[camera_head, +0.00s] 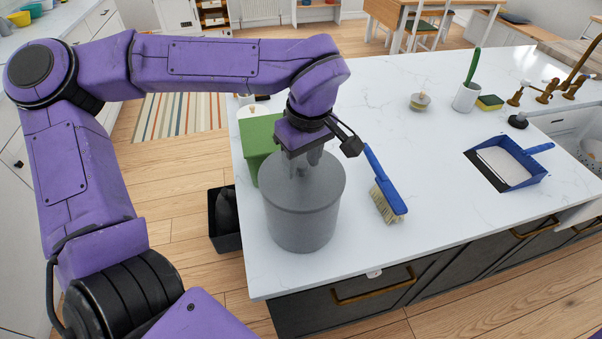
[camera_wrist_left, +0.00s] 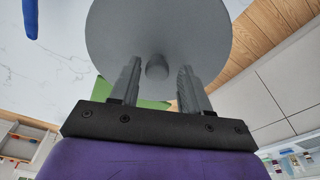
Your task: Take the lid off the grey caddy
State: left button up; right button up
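The grey caddy (camera_head: 302,219) stands upright on the white countertop near its left end. Its round grey lid (camera_head: 328,183) lies on top, and the lid also fills the upper middle of the left wrist view (camera_wrist_left: 150,30). The lid's small knob (camera_wrist_left: 157,67) shows between my left gripper's fingers. My left gripper (camera_head: 303,166) points down over the lid's middle. In the left wrist view its two fingers (camera_wrist_left: 158,84) are apart, one on each side of the knob, with gaps visible. My right gripper is in neither view.
A green box (camera_head: 259,138) stands close behind the caddy on the left. A blue-handled brush (camera_head: 385,190) lies just right of the caddy. A blue dustpan (camera_head: 508,162) lies farther right. A black bin (camera_head: 222,220) stands on the floor at the left. The counter's middle is clear.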

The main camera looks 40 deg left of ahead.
pick_arm(q)
jog(key=c, duration=0.5)
jog(key=shift+w, duration=0.1)
grip_shut()
jog(key=shift+w+d, duration=0.1)
jog(key=shift+w, duration=0.05)
jog(key=shift+r, duration=0.2)
notch_tip(320, 180, up, 2)
jog(key=shift+r, duration=0.1)
jog(key=s+d+r+b, duration=0.4)
jog(key=s+d+r, duration=0.5)
jog(key=d+r, duration=0.1)
jog(key=shift+d+r, duration=0.15)
jog(key=shift+d, duration=0.15)
